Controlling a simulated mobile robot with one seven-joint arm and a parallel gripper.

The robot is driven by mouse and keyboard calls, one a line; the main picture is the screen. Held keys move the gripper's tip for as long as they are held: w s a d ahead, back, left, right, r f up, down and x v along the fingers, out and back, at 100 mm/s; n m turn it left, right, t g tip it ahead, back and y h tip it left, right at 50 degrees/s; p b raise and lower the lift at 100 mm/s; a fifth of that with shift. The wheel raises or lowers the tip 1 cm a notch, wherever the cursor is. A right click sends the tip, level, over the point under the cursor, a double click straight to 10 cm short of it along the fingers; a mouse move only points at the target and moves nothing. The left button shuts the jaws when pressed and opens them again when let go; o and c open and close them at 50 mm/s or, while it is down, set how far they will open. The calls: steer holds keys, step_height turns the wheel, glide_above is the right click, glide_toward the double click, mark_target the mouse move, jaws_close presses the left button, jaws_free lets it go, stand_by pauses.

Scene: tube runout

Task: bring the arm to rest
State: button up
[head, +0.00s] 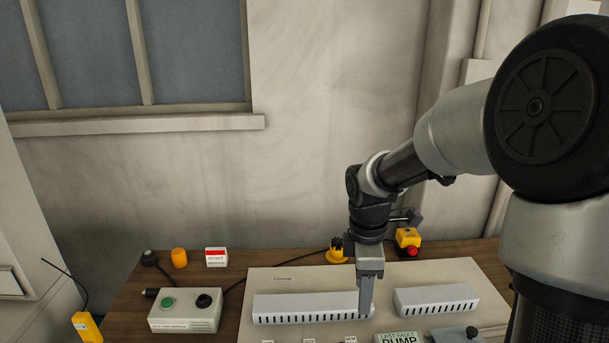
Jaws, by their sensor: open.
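My arm reaches in from the right of the head view and bends down over the wooden bench. My gripper (366,312) points down in front of the longer white slotted strip (300,307), near its right end. Only one finger shows clearly from this side, and I see nothing held in it. Whether the fingertip touches the strip or the panel cannot be told.
A button box (186,311) stands left. A yellow emergency stop (408,239) stands behind. The wall is behind the bench.

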steer(key=s+d+r+m+t+h+p, duration=0.1)
steer(key=s+d+r+m+t, duration=0.1)
steer(key=s+r+m, duration=0.5)
steer(key=s+d+r+m+t+p, duration=0.25)
steer(key=r+m, duration=0.35)
steer(key=r, duration=0.4)
steer(key=s+a+m+y+b, duration=0.1)
steer(key=s+a+m, duration=0.2)
steer(key=s+a, duration=0.2)
steer(key=s, duration=0.3)
steer(key=shift+s+a+y, duration=0.15)
steer(key=shift+a+y, duration=0.1)
steer(key=shift+y, duration=0.05)
steer(key=shift+a+t, duration=0.1)
steer(key=shift+t, duration=0.15)
